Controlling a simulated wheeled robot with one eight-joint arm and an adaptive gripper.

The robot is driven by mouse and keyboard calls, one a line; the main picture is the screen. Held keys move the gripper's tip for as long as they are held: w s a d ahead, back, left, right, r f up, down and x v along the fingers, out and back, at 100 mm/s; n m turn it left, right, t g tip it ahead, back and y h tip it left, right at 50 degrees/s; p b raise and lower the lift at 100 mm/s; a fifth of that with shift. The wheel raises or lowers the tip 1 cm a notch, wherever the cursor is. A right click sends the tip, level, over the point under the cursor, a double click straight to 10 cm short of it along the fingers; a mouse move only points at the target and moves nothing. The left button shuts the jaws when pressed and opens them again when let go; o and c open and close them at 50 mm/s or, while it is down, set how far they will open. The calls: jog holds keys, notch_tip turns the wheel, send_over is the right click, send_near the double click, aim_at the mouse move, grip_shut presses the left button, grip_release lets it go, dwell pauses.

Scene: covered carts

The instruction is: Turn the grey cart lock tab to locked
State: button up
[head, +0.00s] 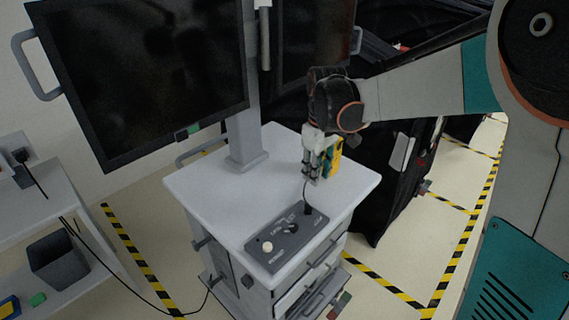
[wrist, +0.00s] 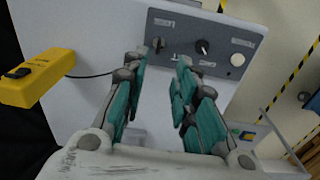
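A grey control panel (head: 285,240) lies on the front of the white cart top; it also shows in the wrist view (wrist: 180,30). At its middle is a small dark turning tab (head: 291,228), seen in the wrist view (wrist: 202,46) with a pale pointer end. I cannot tell surely that this is the lock tab, and the lettering is too small to read. A black upright piece (wrist: 157,44) and a white round button (wrist: 238,59) flank it. My gripper (head: 314,178) is above the cart top, behind the panel, open and empty, apart from the tab (wrist: 160,66).
A yellow handheld device (wrist: 38,78) with a black cable lies on the cart top, close beside my gripper. A monitor (head: 145,75) stands on a post (head: 244,135) behind. A black covered cart (head: 385,185) is at the right. A side table (head: 40,210) is left.

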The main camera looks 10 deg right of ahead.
jog(key=w, duration=0.2)
jog(key=b, duration=0.3)
send_near(308, 209)
jog(key=shift+n+g, duration=0.3)
jog(key=f, duration=0.5)
jog(key=w+f, duration=0.1)
jog(key=f, duration=0.2)
jog(key=shift+d, duration=0.1)
grip_shut()
